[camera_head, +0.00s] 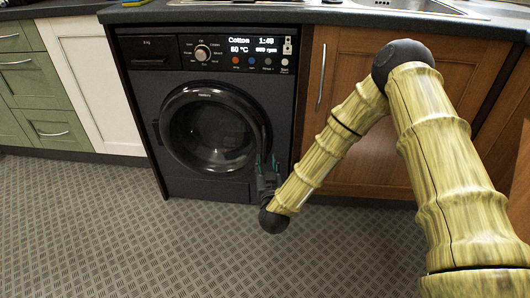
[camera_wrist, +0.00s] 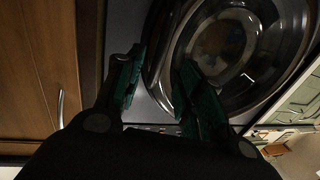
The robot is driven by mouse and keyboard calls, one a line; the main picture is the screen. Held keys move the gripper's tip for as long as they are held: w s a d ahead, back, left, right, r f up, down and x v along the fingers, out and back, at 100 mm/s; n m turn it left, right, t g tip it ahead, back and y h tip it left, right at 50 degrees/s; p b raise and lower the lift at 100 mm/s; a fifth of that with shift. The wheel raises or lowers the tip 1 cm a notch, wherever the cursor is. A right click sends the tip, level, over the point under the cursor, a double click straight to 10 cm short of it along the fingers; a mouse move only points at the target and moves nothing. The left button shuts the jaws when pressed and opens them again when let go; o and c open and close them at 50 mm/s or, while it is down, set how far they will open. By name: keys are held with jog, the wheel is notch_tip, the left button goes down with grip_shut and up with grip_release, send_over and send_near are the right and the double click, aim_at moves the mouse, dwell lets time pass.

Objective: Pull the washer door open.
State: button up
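The dark washer (camera_head: 214,100) stands under the counter. Its round door (camera_head: 214,129) has a black rim and dark glass and looks shut. The door also fills the upper right of the wrist view (camera_wrist: 240,50). My gripper (camera_head: 264,163) is at the lower right edge of the door in the head view. In the wrist view its two green-padded fingers (camera_wrist: 160,82) are spread apart, with the door's rim just beyond and between them. I cannot tell whether a finger touches the rim. No handle can be made out clearly.
A brown wooden cabinet (camera_head: 365,110) with a metal handle stands right of the washer. White (camera_head: 95,80) and green (camera_head: 37,95) cabinet fronts stand to the left. The grey patterned floor (camera_head: 130,235) in front is clear. A counter with a sink (camera_head: 420,6) runs above.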

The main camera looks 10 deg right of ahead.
aim_at(265, 151)
jog(key=w+b, duration=0.1)
jog(key=w, duration=0.4)
jog(key=w+b, duration=0.1)
jog(key=w, duration=0.2)
jog(key=shift+w+d+b, duration=0.15)
jog(key=shift+d+b, duration=0.1)
jog(key=shift+b, duration=0.1)
grip_shut()
